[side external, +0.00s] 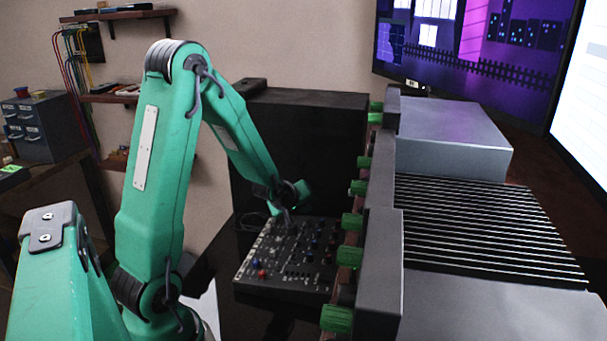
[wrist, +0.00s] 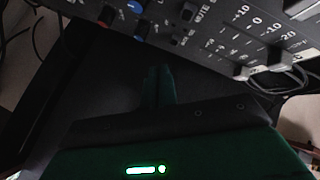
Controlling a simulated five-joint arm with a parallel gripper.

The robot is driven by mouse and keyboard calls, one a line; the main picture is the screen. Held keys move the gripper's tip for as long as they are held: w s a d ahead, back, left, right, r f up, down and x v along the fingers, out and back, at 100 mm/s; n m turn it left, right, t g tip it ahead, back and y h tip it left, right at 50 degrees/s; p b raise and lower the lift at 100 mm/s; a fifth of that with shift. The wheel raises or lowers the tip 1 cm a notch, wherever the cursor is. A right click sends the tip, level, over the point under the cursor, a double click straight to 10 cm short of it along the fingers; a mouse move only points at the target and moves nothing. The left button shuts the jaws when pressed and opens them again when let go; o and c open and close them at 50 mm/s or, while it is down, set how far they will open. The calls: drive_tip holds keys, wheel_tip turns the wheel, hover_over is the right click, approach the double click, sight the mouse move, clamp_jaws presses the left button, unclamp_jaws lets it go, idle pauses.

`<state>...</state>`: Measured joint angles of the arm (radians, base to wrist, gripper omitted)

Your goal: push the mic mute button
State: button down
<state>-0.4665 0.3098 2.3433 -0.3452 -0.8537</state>
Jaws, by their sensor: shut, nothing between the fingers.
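The black mixer panel (side external: 290,262) with knobs and small buttons lies on the dark desk in the side view. It also fills the top right of the wrist view (wrist: 225,30). There, lettering that seems to read MUTE stands beside a small dark button (wrist: 187,12); I cannot tell for sure that this is the mic mute. My gripper (wrist: 160,82) is shut and empty in the wrist view, its fingertips below the panel's edge in the picture. In the side view my gripper (side external: 284,215) is over the panel's far edge; its tips are hard to make out.
A red knob (wrist: 106,17) and a blue knob (wrist: 134,6) are left of that button. Cables (wrist: 275,82) plug in at the panel's right edge in the wrist view. A black box (side external: 325,150) stands behind.

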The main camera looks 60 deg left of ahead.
sight(303, 227)
drive_tip(key=r, duration=0.4)
drive_tip(key=shift+s+a+r, duration=0.2)
drive_tip(key=shift+r, duration=0.2)
idle(0.8)
